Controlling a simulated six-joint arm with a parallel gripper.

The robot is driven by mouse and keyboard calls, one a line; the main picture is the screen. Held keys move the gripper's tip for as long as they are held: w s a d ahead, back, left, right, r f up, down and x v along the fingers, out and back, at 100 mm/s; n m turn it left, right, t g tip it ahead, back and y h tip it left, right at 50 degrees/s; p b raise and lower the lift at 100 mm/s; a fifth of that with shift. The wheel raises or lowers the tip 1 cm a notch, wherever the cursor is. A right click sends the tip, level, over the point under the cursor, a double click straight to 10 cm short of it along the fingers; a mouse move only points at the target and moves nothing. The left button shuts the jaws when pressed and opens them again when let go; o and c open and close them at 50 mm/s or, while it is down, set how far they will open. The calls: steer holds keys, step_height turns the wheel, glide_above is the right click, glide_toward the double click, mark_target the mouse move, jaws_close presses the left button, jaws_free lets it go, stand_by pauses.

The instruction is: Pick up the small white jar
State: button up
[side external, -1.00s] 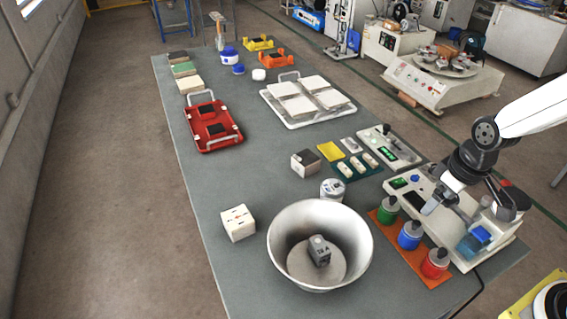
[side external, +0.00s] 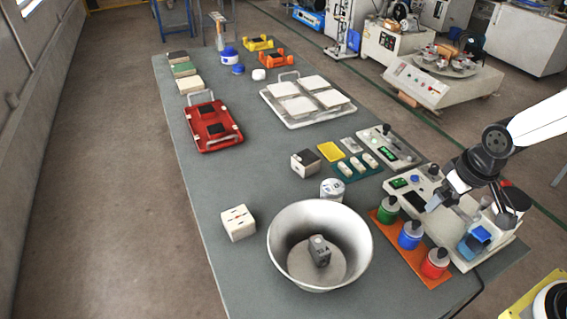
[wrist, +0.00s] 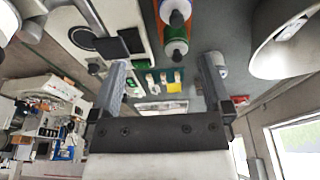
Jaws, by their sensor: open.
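A small white jar (side external: 259,74) stands upright at the far part of the table, beside two blue-lidded containers. I cannot make it out in the wrist view. A larger whitish can with a grey top (side external: 332,189) stands behind the metal bowl. My gripper (side external: 440,199) is at the right side of the table, above the white control device and far from the small white jar. In the wrist view my gripper (wrist: 163,68) has its two grey fingers wide apart with nothing between them.
A metal bowl (side external: 272,246) holding a grey block stands at the near end. Green, blue and red bottles stand on an orange mat (side external: 383,226) beside my gripper. A white tray (side external: 318,122) and red carrier (side external: 213,147) lie farther back.

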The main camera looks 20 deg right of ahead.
steer(key=shift+r, duration=0.15)
stand_by(0.5)
step_height(320, 180, up, 4)
steer(key=r+m+t+y, duration=0.1)
steer(key=m+y, duration=1.2)
steer(key=m, duration=0.8)
glide_above(339, 186)
steer(key=s+d, duration=0.1)
steer(key=d, duration=0.4)
step_height(339, 186, down, 13)
steer(key=shift+s+d+f, duration=0.1)
steer(key=shift+f, duration=0.65)
steer(key=shift+x, duration=1.25)
